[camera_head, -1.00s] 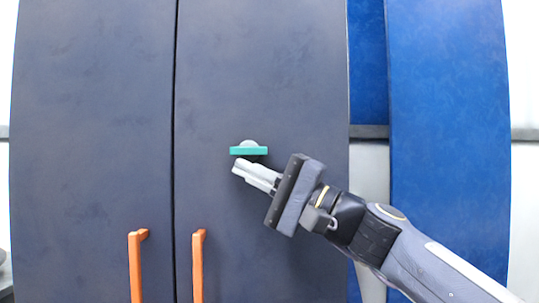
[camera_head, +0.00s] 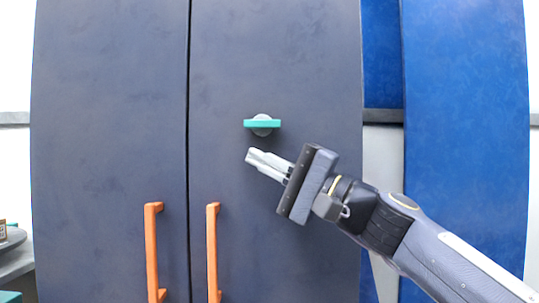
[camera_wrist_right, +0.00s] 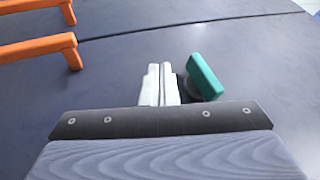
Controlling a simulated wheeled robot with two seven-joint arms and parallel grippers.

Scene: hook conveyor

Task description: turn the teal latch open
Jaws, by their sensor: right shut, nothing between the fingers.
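The teal latch (camera_head: 262,124) is a bar lying horizontal across a round grey base on the right door of a dark grey cabinet (camera_head: 110,110). It also shows in the right wrist view (camera_wrist_right: 206,76), just right of the fingers. My right gripper (camera_head: 251,156) is shut and empty, its fingertips a little below the latch in the head view. In the right wrist view its closed fingers (camera_wrist_right: 160,76) point toward the door beside the latch, with a narrow gap. Whether the tips touch the door I cannot tell. My left gripper is not in view.
Two orange vertical handles, left (camera_head: 152,252) and right (camera_head: 212,252), flank the seam between the doors below the latch. A blue panel (camera_head: 465,120) stands right of the cabinet. A grey surface with small items (camera_head: 10,245) shows at the far left.

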